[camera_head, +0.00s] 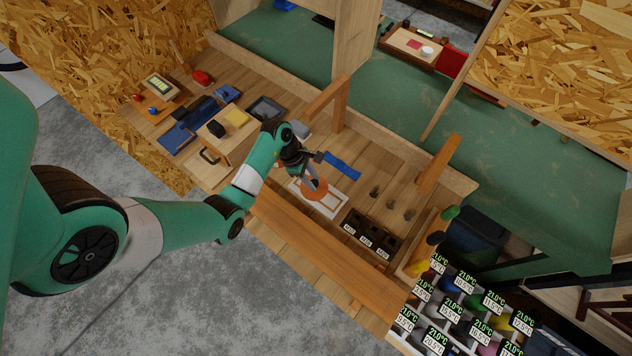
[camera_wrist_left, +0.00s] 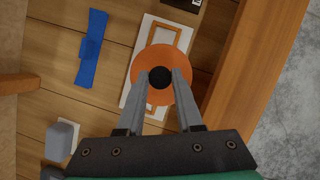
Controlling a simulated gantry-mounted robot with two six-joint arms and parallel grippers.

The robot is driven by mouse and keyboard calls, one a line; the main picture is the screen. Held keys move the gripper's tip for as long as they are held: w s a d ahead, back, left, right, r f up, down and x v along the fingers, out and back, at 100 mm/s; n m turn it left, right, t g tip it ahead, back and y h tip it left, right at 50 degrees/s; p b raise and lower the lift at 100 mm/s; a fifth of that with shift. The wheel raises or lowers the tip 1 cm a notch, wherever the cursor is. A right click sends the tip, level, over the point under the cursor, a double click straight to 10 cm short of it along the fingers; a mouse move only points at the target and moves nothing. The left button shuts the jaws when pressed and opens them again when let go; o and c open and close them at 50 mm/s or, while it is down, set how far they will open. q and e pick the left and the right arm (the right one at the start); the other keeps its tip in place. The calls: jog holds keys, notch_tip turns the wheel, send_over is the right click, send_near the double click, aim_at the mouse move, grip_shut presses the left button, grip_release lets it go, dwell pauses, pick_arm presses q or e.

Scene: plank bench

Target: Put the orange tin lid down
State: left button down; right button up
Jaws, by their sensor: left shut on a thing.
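The orange tin lid (camera_head: 319,189) is a round disc with a black knob. It also shows from above in the left wrist view (camera_wrist_left: 160,54). My left gripper (camera_head: 312,182) has its fingers closed on the knob, which sits between the fingertips in the left wrist view (camera_wrist_left: 160,77). The lid overlaps a white board with orange-brown rectangle outlines (camera_head: 331,207), also in the left wrist view (camera_wrist_left: 148,28). I cannot tell whether the lid touches the board. My right gripper is not in view.
A blue strip-shaped piece (camera_head: 343,166) lies beside the board. Several black labelled boxes (camera_head: 365,236) stand to its right. A wooden rail (camera_head: 325,245) runs along the near bench edge. A grey block (camera_wrist_left: 62,137) is near the gripper in the left wrist view.

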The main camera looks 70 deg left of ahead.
aim_at(316, 184)
pick_arm(q)
jog(key=shift+w+a+f, duration=0.35)
jog(key=shift+w+f, duration=0.3)
jog(key=shift+f, duration=0.2)
jog(key=shift+w+f+b, duration=0.1)
jog(key=shift+f+b, duration=0.6)
jog(key=shift+f, duration=1.05)
jog(key=shift+f, duration=0.1)
jog(key=shift+f, duration=0.25)
jog(key=c, duration=0.6)
grip_release()
jog(key=shift+o, duration=0.2)
